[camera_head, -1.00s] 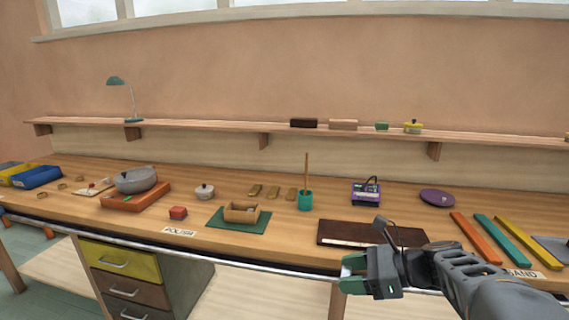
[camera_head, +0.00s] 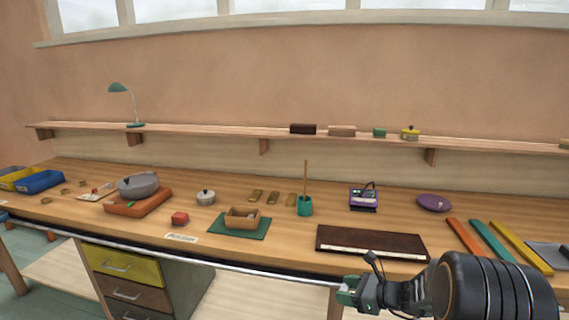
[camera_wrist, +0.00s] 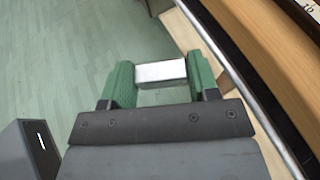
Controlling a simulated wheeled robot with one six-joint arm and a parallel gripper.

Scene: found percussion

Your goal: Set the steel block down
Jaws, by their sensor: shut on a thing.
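The steel block (camera_wrist: 161,72) is a small bright silver block held between the two green fingertips of my gripper (camera_wrist: 160,82) in the wrist view. My gripper is shut on it. In the head view my gripper (camera_head: 347,291) is at the lower right, by the front edge of the workbench (camera_head: 275,258). The wrist view shows the floor below the block, with the bench edge to the right. In the head view the block can hardly be made out at the fingertips.
A dark brown board (camera_head: 370,239) lies near the bench front, close to my gripper. Coloured bars (camera_head: 491,241) lie at right. Bare wood shows between the mat and board.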

